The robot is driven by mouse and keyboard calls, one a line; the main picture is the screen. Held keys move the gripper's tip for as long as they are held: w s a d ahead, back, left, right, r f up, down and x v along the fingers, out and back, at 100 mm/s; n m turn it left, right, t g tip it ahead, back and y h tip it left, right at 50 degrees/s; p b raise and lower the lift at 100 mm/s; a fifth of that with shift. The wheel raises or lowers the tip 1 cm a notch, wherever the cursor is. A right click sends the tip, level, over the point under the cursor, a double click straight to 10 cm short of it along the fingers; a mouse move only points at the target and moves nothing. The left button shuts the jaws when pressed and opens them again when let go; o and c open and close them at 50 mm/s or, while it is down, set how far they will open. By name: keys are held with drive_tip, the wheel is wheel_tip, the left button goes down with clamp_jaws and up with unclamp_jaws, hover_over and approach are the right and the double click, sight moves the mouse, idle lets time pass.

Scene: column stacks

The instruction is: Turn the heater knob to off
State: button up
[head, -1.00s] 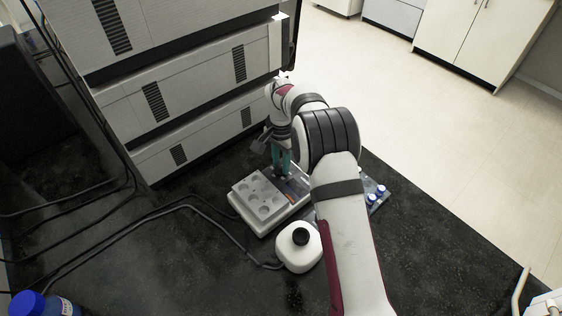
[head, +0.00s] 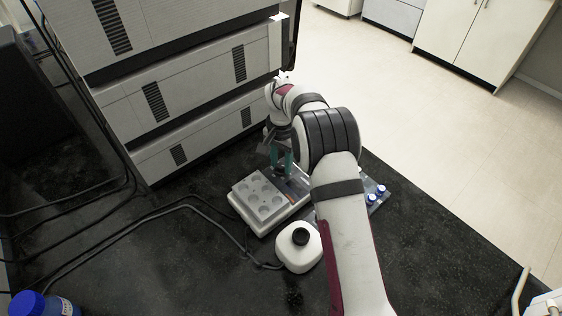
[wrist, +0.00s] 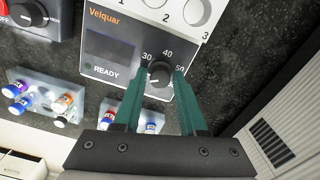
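The heater (head: 240,212) is a light grey block with round wells on top. Its dark front panel (wrist: 110,30) reads "Velquar" and shows a green READY light. The black heater knob (wrist: 160,73) sits on that panel, with 30, 40 and 50 printed around it. A pale mark shows on the knob's lower left. My gripper (wrist: 160,82) has two green fingers, apart, with their tips either side of the knob and narrow gaps showing. It also shows in the head view (head: 282,160), above the heater's panel end. Whether the tips reach the knob's depth is unclear.
A second device with a black knob (wrist: 28,13) is at the wrist view's top left. Racks of capped vials (wrist: 45,97) stand near the panel.

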sight(281, 165)
drive_tip(key=shift+o, duration=1.1)
wheel_tip(281, 165, up, 16)
drive_tip(key=shift+f, duration=0.1)
